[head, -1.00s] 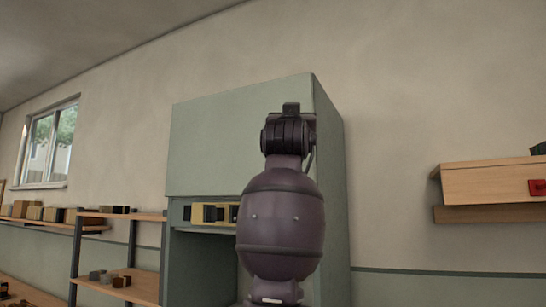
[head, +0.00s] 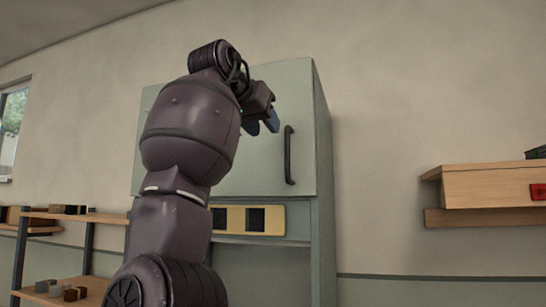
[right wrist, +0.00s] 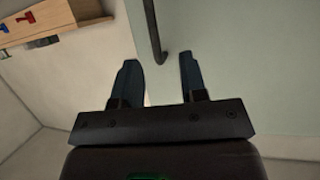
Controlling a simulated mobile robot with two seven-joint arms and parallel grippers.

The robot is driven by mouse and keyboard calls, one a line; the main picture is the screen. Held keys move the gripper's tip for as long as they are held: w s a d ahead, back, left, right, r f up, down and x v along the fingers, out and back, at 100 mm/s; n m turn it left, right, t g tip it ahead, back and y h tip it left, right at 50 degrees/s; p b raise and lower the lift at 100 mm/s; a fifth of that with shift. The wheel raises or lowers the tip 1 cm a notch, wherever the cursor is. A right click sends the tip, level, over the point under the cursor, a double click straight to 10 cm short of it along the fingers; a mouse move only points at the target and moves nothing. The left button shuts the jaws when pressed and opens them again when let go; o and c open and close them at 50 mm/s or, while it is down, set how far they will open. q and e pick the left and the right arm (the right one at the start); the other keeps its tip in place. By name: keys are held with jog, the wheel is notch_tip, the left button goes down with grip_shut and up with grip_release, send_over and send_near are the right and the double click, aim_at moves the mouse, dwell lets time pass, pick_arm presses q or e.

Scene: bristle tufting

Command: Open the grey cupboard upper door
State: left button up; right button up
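The grey-green cupboard (head: 322,180) stands against the wall. Its upper door (head: 262,165) looks shut, and a dark vertical bar handle (head: 289,155) is near the door's right edge. My right gripper (head: 264,127) is raised before the door, just left of the handle in the head view. In the right wrist view its two blue fingers (right wrist: 160,75) are apart with nothing between them. The handle (right wrist: 153,30) shows there beyond the fingertips, and its end lies near the gap between them. My right arm hides the door's left part. My left gripper is not in view.
Below the door is a yellow panel (head: 248,219) with dark square openings, above an open recess. A wooden shelf (head: 490,187) with a red item is on the right wall. Low shelves (head: 75,217) with small blocks stand at the left. The wall between cupboard and right shelf is bare.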

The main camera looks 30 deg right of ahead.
aim_at(286, 152)
jog(key=x, duration=0.3)
jog(key=p+x, duration=0.1)
jog(key=x, duration=0.3)
jog(key=s+p+x, duration=0.1)
jog(key=x, duration=0.2)
jog(key=shift+w+d+f, duration=0.1)
jog(key=shift+d+f, duration=0.2)
jog(key=shift+f, duration=0.1)
grip_shut()
